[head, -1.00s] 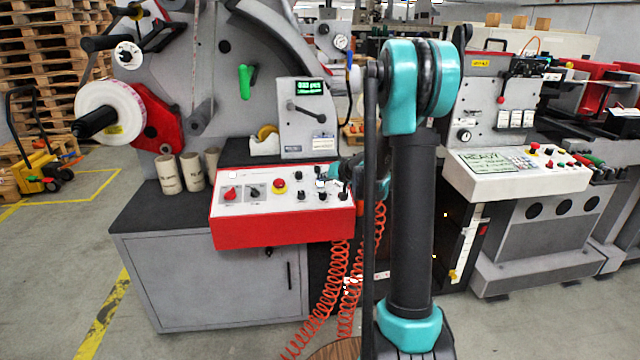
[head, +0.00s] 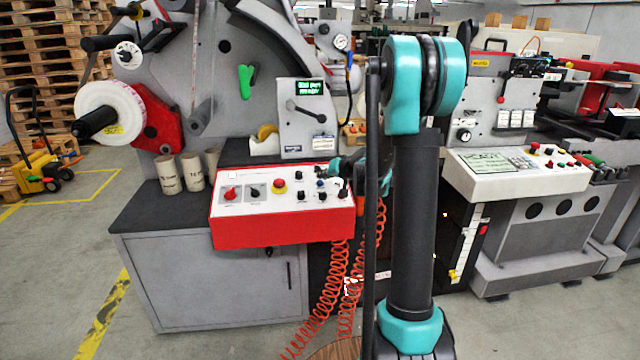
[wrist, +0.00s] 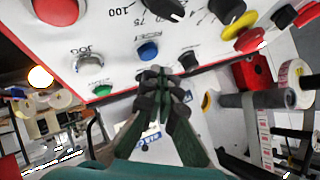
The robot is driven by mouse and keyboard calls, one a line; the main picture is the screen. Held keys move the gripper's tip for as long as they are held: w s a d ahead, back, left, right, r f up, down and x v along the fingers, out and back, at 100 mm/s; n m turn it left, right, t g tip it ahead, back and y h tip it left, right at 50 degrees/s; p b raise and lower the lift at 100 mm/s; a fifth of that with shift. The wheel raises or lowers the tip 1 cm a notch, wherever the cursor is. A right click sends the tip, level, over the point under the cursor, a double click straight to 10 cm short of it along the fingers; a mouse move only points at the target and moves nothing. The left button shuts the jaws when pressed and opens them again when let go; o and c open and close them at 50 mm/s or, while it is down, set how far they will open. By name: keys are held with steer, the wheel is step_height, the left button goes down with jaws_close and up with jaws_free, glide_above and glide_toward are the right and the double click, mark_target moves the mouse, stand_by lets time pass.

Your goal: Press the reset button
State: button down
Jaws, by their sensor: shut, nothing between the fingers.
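The control panel (head: 235,207) is a red box with a white top on the rewinder's bench. A blue button (wrist: 148,51) shows on it in the wrist view and in the head view (head: 320,184). Small lettering near it is hard to read, so I cannot confirm which control is labelled reset. My gripper (wrist: 162,74) is shut and empty, its dark fingertips just below the blue button in the wrist view, apparently apart from it. In the head view my gripper (head: 338,172) is over the panel's right end, small and partly hidden by my arm.
A black button (wrist: 188,61) is right of the fingertips; a green button (wrist: 99,90) and a JOG button (wrist: 83,62) are left. A red emergency stop (head: 279,185) and knobs share the panel. The display (head: 310,87) is lit above. Orange coiled hoses (head: 325,290) hang below.

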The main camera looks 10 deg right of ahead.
steer(key=shift+s+r, duration=0.25)
steer(key=shift+r, duration=0.55)
steer(key=shift+s+r, duration=0.2)
steer(key=shift+r, duration=0.65)
steer(key=shift+s+r, duration=0.25)
steer(key=shift+r, duration=0.55)
steer(key=s+d+f+g+h, duration=0.1)
steer(key=s+f, duration=0.3)
steer(key=s, duration=0.9)
steer(key=s+d+f+g+h, duration=0.1)
steer(key=s+f+g+h, duration=0.2)
steer(key=s, duration=1.1)
steer(key=s+d+f+n+g+h, duration=0.1)
steer(key=s+f+g, duration=0.1)
steer(key=s+f, duration=0.5)
steer(key=s, duration=0.6)
steer(key=shift+s+d+f+h, duration=0.25)
steer(key=shift+d+h, duration=0.05)
steer(key=shift+h, duration=0.1)
